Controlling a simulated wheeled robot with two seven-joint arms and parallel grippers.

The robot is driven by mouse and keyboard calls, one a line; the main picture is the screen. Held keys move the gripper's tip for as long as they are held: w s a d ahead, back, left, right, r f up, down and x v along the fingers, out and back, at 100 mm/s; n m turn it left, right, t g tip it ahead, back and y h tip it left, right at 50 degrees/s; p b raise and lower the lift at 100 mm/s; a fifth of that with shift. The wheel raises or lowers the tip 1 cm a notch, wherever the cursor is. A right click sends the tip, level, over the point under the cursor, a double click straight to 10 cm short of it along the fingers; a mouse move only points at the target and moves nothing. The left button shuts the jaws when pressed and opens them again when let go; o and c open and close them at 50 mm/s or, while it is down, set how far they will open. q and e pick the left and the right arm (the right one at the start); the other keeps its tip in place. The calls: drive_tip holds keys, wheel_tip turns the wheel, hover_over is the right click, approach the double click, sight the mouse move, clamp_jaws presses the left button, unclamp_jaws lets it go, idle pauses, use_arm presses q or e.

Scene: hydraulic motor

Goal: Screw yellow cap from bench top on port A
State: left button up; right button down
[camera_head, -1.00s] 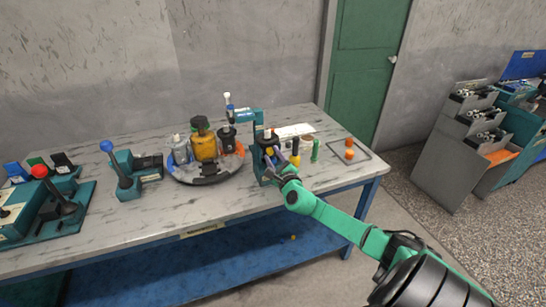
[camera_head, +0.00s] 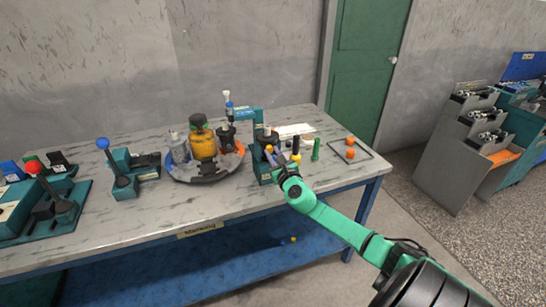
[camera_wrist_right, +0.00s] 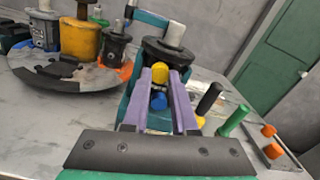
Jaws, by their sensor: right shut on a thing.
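My right gripper (camera_head: 272,155) is at the front of the teal motor stand. In the right wrist view, its two purple fingers (camera_wrist_right: 160,88) are shut on a yellow cap (camera_wrist_right: 160,72). The cap is in front of the black motor body (camera_wrist_right: 168,50), which has a grey shaft on top. A blue cap (camera_wrist_right: 158,99) shows just below it, between the fingers. Port A is hidden behind the held cap or cannot be told apart, so I cannot tell whether the cap touches it. My left gripper is not in view.
A round tray (camera_head: 208,176) with a yellow-brown container stands left of the stand. A black-handled piece with a yellow base (camera_head: 296,158), a green cylinder (camera_head: 315,150) and orange pieces (camera_head: 350,155) are to the right. A lever unit (camera_head: 122,178) stands further left.

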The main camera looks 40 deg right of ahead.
drive_tip(key=shift+f+m+b, duration=0.15)
drive_tip(key=shift+m+b, duration=0.6)
drive_tip(key=shift+m, duration=1.05)
drive_tip(key=shift+r+m, duration=0.2)
drive_tip(key=shift+m, duration=0.2)
drive_tip(key=c, duration=0.9)
unclamp_jaws()
drive_tip(key=shift+f, duration=0.1)
